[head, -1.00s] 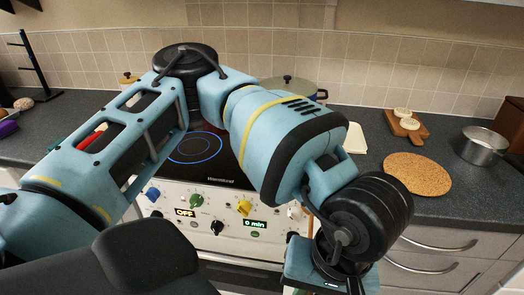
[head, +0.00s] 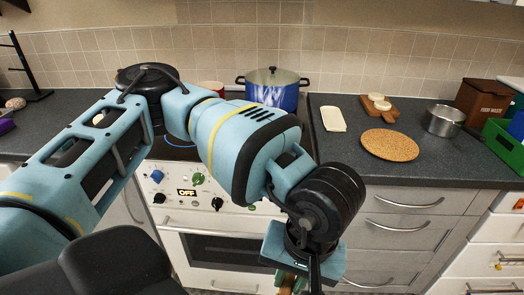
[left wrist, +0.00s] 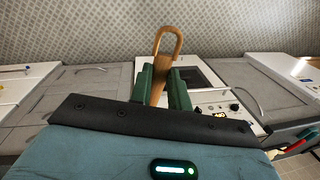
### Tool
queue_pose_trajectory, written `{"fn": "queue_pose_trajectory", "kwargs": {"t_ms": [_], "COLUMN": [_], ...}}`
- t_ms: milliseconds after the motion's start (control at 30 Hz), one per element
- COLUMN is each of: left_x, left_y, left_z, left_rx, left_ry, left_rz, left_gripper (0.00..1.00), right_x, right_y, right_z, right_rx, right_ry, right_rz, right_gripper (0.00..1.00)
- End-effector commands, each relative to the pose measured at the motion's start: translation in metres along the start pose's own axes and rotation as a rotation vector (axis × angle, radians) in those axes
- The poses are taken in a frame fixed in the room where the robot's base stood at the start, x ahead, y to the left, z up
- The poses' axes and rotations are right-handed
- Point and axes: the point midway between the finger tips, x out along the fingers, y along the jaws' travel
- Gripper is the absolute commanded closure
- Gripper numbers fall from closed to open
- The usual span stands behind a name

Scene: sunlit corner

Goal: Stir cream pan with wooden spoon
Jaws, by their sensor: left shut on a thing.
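My left gripper (left wrist: 166,88) is shut on a wooden thing with a looped end, which I take to be the wooden spoon (left wrist: 158,74). Its loop stands up beyond the green fingers in the left wrist view; no spoon bowl shows. In the head view the gripper is low, in front of the drawers, with its fingers mostly hidden at the bottom edge. A steel saucepan (head: 441,120) stands on the right counter, away from the gripper. A blue lidded pot (head: 272,92) stands at the back of the stove. I cannot tell which is the cream pan. My right gripper is not in view.
A round cork mat (head: 390,145), a wooden board with pale round pieces (head: 377,103) and a white sheet (head: 333,119) lie on the right counter. A brown food-waste bin (head: 484,102) and green crate (head: 505,143) are at far right. My left arm covers much of the stove.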

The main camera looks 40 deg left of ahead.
Motion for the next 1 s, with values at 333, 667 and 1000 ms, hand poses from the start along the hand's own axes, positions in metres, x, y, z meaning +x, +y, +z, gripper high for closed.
{"fn": "queue_pose_trajectory", "kwargs": {"t_ms": [333, 667, 1000], "left_x": [0.041, 0.051, 0.050], "left_y": [-0.033, -0.044, -0.043], "left_z": [-0.048, -0.059, -0.059], "left_rx": [0.300, 0.381, 0.380], "left_ry": [0.053, 0.071, 0.070], "left_rz": [-0.013, -0.031, -0.031], "left_gripper": [1.00, 1.00, 1.00], "right_x": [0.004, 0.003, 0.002], "right_y": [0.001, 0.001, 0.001], "right_z": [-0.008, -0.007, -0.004], "right_rx": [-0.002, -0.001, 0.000], "right_ry": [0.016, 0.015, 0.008], "right_rz": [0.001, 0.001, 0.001], "right_gripper": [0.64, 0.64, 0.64]}}
